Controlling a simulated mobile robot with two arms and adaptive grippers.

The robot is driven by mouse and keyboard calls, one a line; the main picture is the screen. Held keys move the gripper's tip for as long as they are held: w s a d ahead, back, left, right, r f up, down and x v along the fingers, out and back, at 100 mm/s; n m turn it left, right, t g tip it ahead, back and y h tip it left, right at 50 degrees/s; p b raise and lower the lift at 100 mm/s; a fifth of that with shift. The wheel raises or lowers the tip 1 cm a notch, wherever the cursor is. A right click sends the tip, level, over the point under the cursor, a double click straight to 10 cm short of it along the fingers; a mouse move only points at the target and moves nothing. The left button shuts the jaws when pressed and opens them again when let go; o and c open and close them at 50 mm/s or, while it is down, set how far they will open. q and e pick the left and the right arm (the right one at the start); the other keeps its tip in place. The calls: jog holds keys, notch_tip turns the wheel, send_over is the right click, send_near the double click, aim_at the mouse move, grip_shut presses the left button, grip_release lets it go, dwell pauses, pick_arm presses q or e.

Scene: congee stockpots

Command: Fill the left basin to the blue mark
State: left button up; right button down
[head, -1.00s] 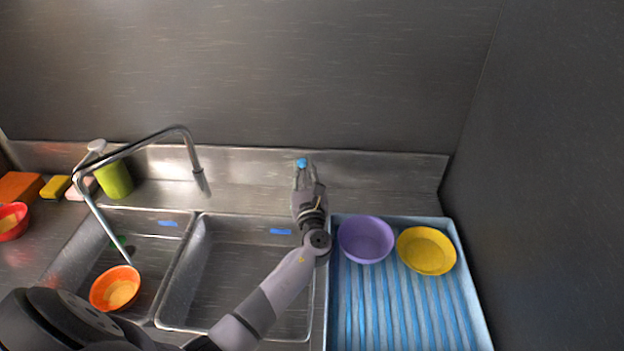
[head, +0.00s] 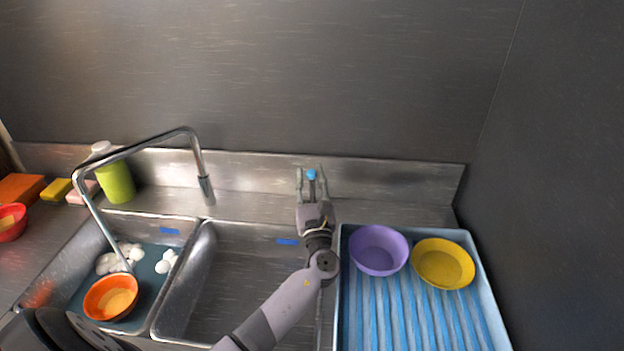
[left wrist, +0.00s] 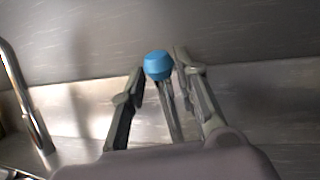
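The left basin (head: 70,292) holds bluish water (head: 148,275) with white foam (head: 122,258). Its blue mark (head: 169,231) shows on the back wall, above the water surface. An orange bowl (head: 110,298) sits in this basin. The metal tap (head: 135,147) arches over the left basin; I cannot tell pipe from any stream at its lower end. My left gripper (head: 312,178) is open around a blue-topped lever (head: 311,174) behind the right basin. In the left wrist view, the fingers stand apart on both sides of the blue knob (left wrist: 158,65). My right gripper is out of view.
The right basin (head: 235,285) looks empty and has its own blue mark (head: 288,241). A blue ribbed tray (head: 415,325) at right holds a purple bowl (head: 378,250) and a yellow bowl (head: 443,263). A green bottle (head: 117,182), sponges and a red bowl (head: 10,222) stand at left.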

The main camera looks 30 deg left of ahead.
pick_arm(q)
jog(key=shift+o, duration=0.2)
jog(key=shift+d, duration=0.15)
notch_tip(320, 180, up, 10)
jog(key=shift+f, duration=0.1)
dwell(0.3)
